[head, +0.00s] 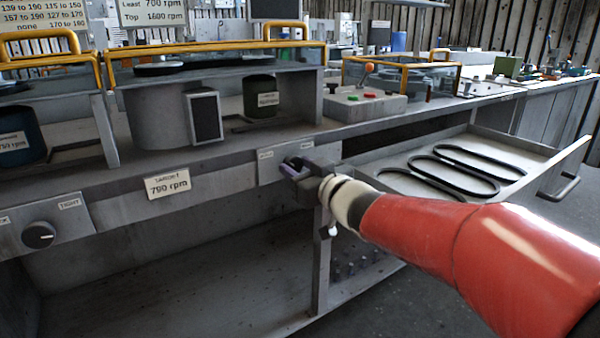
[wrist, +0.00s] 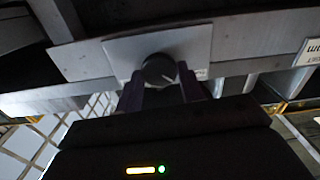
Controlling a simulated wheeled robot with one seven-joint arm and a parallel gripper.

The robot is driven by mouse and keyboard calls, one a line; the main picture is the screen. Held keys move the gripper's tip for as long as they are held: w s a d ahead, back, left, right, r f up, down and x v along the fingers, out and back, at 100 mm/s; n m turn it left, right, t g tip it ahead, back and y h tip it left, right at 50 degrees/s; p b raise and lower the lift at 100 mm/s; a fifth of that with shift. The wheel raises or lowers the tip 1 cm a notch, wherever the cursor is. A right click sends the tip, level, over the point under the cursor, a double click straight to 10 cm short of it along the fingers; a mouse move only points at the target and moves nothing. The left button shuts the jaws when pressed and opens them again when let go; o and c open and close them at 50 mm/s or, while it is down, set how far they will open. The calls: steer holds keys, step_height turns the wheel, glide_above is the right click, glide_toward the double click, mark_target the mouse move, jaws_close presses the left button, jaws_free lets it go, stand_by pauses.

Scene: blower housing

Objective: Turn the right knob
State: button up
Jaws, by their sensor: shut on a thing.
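The right knob (wrist: 159,70) is a dark round knob with a pale mark, set on a light metal plate (head: 268,170) on the bench front. My gripper (head: 291,168) is at this plate, with its two fingers on either side of the knob, shut on it. In the wrist view my gripper (wrist: 160,92) shows its fingers left and right of the knob. In the head view the knob is mostly hidden by my gripper. Another dark knob (head: 39,235) sits on a labelled plate at the far left.
A "790 rpm" label (head: 168,184) is between the two plates. An open drawer (head: 545,165) with several black belts stands out to the right of my gripper, near my arm. The lower shelf (head: 190,290) is largely clear.

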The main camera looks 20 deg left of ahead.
steer(key=n+b, duration=0.3)
steer(key=n, duration=0.2)
steer(key=shift+f, duration=0.2)
steer(key=n+b, duration=0.3)
steer(key=n, duration=0.1)
steer(key=shift+s+n, duration=0.1)
steer(key=shift+n, duration=0.3)
steer(key=n+b, duration=0.2)
steer(key=n, duration=0.3)
steer(key=shift+a+f+n+b, duration=0.1)
steer(key=shift+n+b, duration=0.2)
steer(key=shift+b, duration=0.1)
steer(key=shift+n+b, duration=1.05)
steer(key=shift+n, duration=1.25)
steer(key=o, duration=1)
steer(key=shift+c, duration=0.2)
